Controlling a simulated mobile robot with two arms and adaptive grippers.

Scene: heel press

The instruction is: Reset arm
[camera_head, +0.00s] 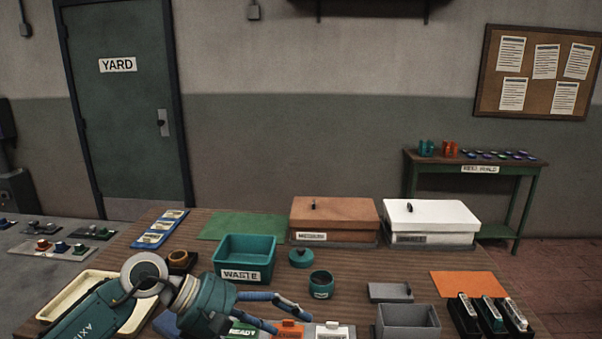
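My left gripper (292,322) reaches in from the lower left over the front of the wooden table. Its two blue fingers are spread apart and point right. I see nothing held between them. It is in front of the teal bin labelled WASTE (247,275) and appears above a row of labelled green, orange and white items at the front edge. The arm covers part of a cream tray (60,297). My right gripper is not in view.
A small teal pot (321,285) and its separate lid (301,258) stand right of the bin. A brown box (334,217) and a white box (431,219) stand behind. A grey open box (407,323) and several dark blocks are at right. A green mat (245,226) lies bare.

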